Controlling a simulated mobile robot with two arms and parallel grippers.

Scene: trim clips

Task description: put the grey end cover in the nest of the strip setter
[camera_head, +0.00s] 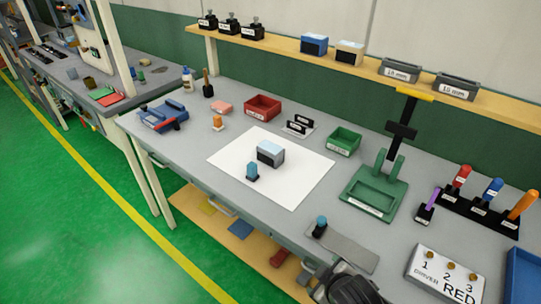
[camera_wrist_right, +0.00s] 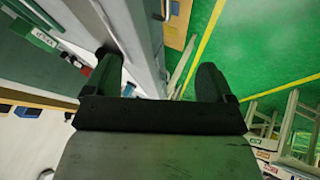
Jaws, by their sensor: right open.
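The strip setter is probably the green fixture (camera_head: 373,192) right of the white sheet, with two green uprights and a black post behind. Its tray-like base looks empty; I cannot make out the nest. I cannot clearly identify the grey end cover. A block with a pale blue top and grey side (camera_head: 270,153) stands on the white sheet, with a small blue-topped piece (camera_head: 252,172) in front. My right gripper (camera_wrist_right: 155,85) is open and empty in the wrist view, its fingers wide apart. My dark right arm shows at the head view's bottom edge. My left gripper is out of view.
A grey plate (camera_head: 345,249) and a blue-topped piece (camera_head: 320,226) lie near the front edge. Coloured-handled tools (camera_head: 490,192) stand in a black rack at right. Red (camera_head: 263,107) and green (camera_head: 344,140) bins sit behind. The white sheet (camera_head: 300,190) has free room.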

